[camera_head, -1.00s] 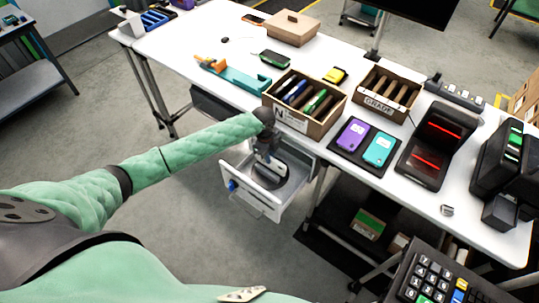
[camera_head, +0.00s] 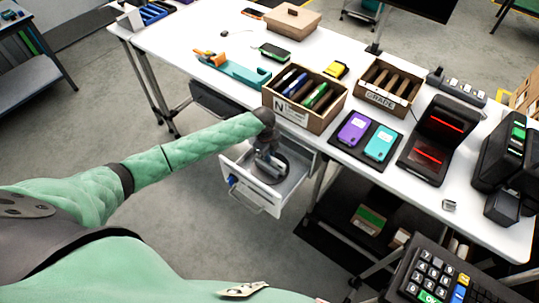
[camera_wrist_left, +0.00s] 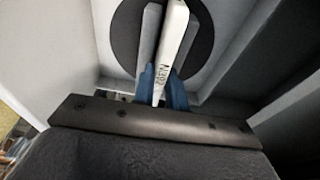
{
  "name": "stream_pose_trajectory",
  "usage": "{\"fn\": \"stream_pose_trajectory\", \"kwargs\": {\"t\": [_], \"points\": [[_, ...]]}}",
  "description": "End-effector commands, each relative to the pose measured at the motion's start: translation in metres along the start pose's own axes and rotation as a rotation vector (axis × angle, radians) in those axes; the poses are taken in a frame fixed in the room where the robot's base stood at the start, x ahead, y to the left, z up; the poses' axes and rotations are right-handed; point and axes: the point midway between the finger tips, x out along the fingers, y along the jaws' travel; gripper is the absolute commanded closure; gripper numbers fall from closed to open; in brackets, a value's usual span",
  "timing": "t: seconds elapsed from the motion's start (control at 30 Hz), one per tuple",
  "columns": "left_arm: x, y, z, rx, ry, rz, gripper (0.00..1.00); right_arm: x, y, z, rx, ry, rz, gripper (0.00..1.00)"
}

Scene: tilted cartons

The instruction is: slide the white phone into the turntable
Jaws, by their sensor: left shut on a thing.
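The white phone (camera_wrist_left: 172,50) stands on edge between the blue fingertips of my left gripper (camera_wrist_left: 163,88) in the left wrist view. Dark lettering runs along its edge. My left gripper (camera_head: 267,170) is shut on it, inside the open white drawer (camera_head: 240,193) under the table. The dark round turntable (camera_wrist_left: 124,30) lies in the drawer behind the phone, with grey upright pieces on both sides of the phone. It also shows beside the gripper in the head view (camera_head: 285,168). I cannot tell how deep the phone sits. My right gripper is not in view.
The white table (camera_head: 215,45) is above the drawer. An open carton with several phones (camera_head: 292,112) stands near its edge, beside a second carton (camera_head: 380,101). A dark tray holds a purple phone (camera_head: 353,130) and a teal phone (camera_head: 380,143). The drawer walls closely surround my left gripper.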

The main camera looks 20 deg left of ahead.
Motion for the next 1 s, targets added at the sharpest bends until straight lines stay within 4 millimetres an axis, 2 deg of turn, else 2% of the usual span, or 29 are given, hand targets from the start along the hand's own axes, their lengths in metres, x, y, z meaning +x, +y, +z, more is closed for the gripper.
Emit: {"fn": "stream_pose_trajectory", "kwargs": {"t": [0.4,0.67,1.0], "points": [[0.000,0.000,0.000,0.000,0.000,-0.001,1.00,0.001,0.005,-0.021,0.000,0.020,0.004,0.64],[0.002,0.000,0.000,0.000,0.000,-0.001,1.00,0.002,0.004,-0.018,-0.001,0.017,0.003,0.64],[0.005,0.000,0.001,0.000,0.000,-0.001,1.00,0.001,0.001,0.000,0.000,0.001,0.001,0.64]]}}
